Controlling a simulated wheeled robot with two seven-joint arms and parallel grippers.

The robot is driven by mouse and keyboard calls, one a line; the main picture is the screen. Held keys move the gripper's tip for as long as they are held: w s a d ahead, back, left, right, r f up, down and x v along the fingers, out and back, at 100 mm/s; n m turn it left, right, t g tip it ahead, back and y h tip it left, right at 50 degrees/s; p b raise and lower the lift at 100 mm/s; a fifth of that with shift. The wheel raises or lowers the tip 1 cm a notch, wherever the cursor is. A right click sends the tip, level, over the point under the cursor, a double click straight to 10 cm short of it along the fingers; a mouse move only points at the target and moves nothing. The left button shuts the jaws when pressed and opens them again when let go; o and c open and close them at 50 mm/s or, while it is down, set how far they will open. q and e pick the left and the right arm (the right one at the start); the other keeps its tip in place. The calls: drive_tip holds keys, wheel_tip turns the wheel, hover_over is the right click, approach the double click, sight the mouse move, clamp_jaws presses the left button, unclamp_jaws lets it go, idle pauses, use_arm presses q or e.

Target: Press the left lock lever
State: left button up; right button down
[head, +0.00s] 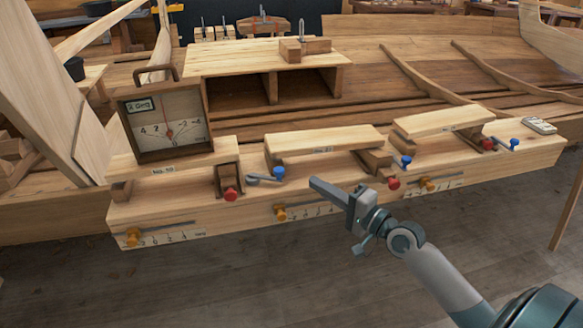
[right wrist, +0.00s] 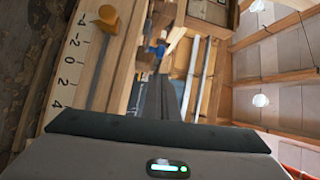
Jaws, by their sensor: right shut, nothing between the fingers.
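The leftmost lever, a short grey arm with a blue knob (head: 279,172), sits on the front of the long wooden beam, left of centre in the head view. A blue knob (right wrist: 157,49) also shows just beyond the fingers in the right wrist view; I cannot tell for certain which lever it belongs to. My right gripper (head: 318,186) is shut and empty. Its fingertips point left and are a short way right of and slightly below the leftmost blue knob, apart from it in the picture. My left gripper is not in view.
The beam (head: 200,215) carries more blue knobs (head: 405,162), red knobs (head: 231,195) and orange sliders (head: 280,212) on scales. A dial gauge box (head: 163,122) stands at left. Raised wooden planks (head: 325,140) lie behind the levers. The space before the beam is open above the floor.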

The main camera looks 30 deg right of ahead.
drive_tip(key=shift+w, duration=0.15)
drive_tip(key=p+x, duration=0.3)
drive_tip(key=x, duration=0.5)
drive_tip(key=shift+w, duration=0.25)
drive_tip(key=shift+w+a, duration=0.25)
drive_tip(key=shift+w, duration=0.35)
